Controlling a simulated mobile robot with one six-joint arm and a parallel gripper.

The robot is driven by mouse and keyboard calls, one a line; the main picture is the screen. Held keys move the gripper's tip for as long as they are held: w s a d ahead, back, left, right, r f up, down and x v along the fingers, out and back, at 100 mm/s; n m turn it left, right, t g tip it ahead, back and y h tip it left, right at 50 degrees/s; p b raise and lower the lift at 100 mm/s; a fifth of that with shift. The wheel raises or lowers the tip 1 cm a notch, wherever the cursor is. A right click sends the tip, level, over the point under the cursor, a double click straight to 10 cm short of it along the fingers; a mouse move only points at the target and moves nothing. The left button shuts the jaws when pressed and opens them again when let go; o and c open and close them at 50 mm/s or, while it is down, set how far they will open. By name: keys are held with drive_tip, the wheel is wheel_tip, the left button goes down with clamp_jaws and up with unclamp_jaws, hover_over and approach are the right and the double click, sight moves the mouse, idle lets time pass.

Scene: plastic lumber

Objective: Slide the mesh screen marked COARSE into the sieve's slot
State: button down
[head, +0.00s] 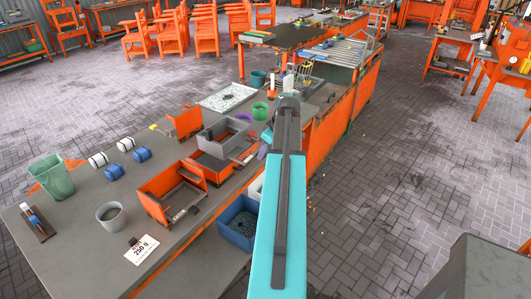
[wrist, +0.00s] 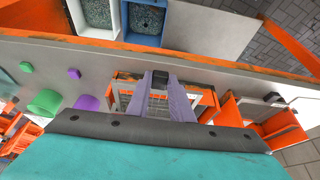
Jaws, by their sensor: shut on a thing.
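My gripper (wrist: 161,84) has lilac fingers closed around a small dark tab in the wrist view. An orange-edged frame with a pale wire mesh (wrist: 126,88) shows just below and around the fingers; it seems to be the mesh screen, partly hidden by them. I cannot read a COARSE mark, nor tell whether the screen is in a slot. In the head view my turquoise arm covers most of the gripper. An orange open box (head: 156,207) with a dark tab stands on the bench, and a grey box (head: 217,133) sits farther back. I cannot tell which is the sieve.
A blue bin (head: 238,222) and a white bin (wrist: 77,12) of dark granules lie along the bench's right side. A green cup (head: 260,110), a grey cup (head: 111,215), a green bucket (head: 52,177) and a 250 g card (head: 141,249) stand on the bench.

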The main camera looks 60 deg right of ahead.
sight(242, 147)
drive_tip(key=shift+w+d+b, duration=0.15)
drive_tip(key=shift+w+b, duration=0.15)
drive_tip(key=shift+w, duration=4.75)
idle(1.1)
drive_tip(key=c, duration=1.5)
unclamp_jaws()
drive_tip(key=shift+b+v, duration=1.9)
drive_tip(key=shift+v, duration=5.05)
